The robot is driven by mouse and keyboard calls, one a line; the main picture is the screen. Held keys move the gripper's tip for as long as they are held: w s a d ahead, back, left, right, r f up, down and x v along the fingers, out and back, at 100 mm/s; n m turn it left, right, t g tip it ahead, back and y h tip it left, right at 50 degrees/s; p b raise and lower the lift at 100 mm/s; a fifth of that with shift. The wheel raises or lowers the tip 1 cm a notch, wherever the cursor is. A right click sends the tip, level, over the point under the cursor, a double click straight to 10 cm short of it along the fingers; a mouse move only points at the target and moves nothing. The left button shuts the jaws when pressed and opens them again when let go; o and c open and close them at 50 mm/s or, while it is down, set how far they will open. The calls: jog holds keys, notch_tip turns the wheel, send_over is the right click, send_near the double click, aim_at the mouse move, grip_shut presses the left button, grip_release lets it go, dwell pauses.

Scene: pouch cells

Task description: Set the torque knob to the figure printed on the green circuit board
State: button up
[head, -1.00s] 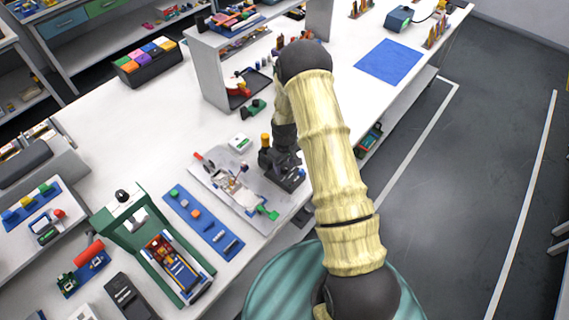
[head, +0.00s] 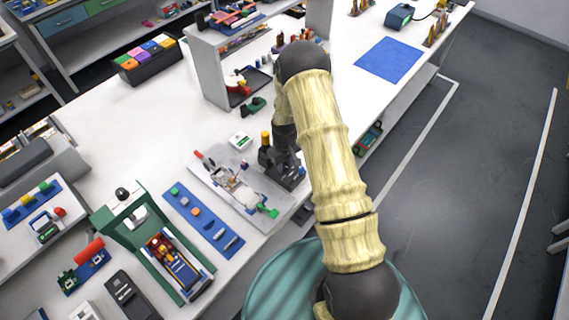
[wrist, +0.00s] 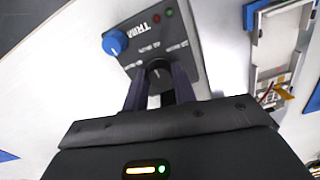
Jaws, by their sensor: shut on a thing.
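A dark control box (wrist: 148,42) carries a grey knob (wrist: 158,72) with a pale pointer mark, and a blue knob (wrist: 115,42) labelled TRIM. My gripper (wrist: 160,84) is shut on the grey knob, with one finger on each side of it. Small scale print surrounds the knob, too blurred to read. In the head view the box (head: 292,180) is mostly hidden beneath my gripper, at the table's front edge. I cannot pick out the green circuit board with certainty, and no printed figure on one is readable.
A grey plate fixture (head: 225,170) lies just left of the box; its white and blue parts (wrist: 275,40) show at the right of the wrist view. A blue tray (head: 203,222) and a green press frame (head: 125,205) stand farther left. A white shelf unit (head: 215,75) stands behind.

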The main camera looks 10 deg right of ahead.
aim_at(285, 165)
jog(key=m+b, duration=0.3)
jog(key=m, duration=0.1)
jog(key=shift+f, duration=0.1)
jog(key=m+b, duration=0.1)
jog(key=m, duration=0.4)
jog(key=shift+b, duration=0.3)
jog(key=shift+m, duration=0.3)
jog(key=o, duration=1)
notch_tip(285, 165, up, 18)
jog(key=b, duration=0.2)
jog(key=shift+f+b, duration=0.15)
jog(key=shift+b, duration=0.2)
